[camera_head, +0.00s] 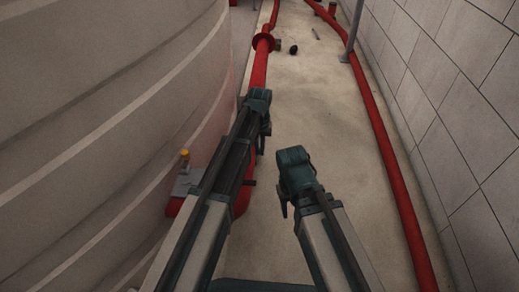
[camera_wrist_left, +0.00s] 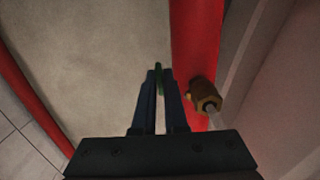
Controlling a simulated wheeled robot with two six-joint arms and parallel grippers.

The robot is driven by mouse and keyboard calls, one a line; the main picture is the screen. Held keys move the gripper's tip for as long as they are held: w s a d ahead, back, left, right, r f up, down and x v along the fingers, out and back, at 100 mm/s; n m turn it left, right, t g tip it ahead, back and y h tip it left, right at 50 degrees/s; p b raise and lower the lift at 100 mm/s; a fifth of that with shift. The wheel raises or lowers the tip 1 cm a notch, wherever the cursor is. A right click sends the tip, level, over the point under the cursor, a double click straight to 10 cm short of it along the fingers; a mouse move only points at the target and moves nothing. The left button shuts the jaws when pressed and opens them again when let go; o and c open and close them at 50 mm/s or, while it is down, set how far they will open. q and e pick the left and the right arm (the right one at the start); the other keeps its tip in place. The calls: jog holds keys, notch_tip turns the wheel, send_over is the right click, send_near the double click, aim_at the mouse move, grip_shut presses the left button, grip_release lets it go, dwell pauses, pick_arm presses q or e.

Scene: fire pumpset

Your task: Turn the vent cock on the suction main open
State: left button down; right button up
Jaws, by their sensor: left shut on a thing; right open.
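The red suction main (camera_head: 259,70) runs along the tank's foot in the head view and fills the upper middle of the left wrist view (camera_wrist_left: 195,40). The vent cock's brass body (camera_wrist_left: 204,96) sits on this pipe, just right of my left fingers. A narrow green piece, apparently its lever (camera_wrist_left: 158,72), shows between my left fingertips. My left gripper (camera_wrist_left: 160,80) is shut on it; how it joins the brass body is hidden. In the head view my left gripper (camera_head: 262,138) is beside the pipe, and the cock is hidden. My right gripper (camera_head: 284,207) is open and empty above the floor.
A large ribbed tank (camera_head: 100,110) stands close on the left. A tiled wall (camera_head: 455,110) and another red pipe (camera_head: 385,145) bound the right. A small dark object (camera_head: 293,49) lies on the floor ahead. The concrete floor (camera_head: 325,110) between is mostly clear.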

pick_arm(q)
jog(key=shift+w+r+g, duration=0.4)
jog(key=shift+w+g, duration=0.45)
jog(key=shift+g, duration=0.15)
jog(key=shift+w+r+g, duration=0.2)
jog(key=shift+w+g, duration=0.05)
jog(key=shift+g, duration=0.45)
jog(key=shift+r+g, duration=0.15)
jog(key=shift+g, duration=0.15)
jog(key=shift+s+a, duration=0.1)
jog(key=c, duration=1)
grip_release()
jog(key=shift+o, duration=0.2)
jog(key=shift+r, duration=0.1)
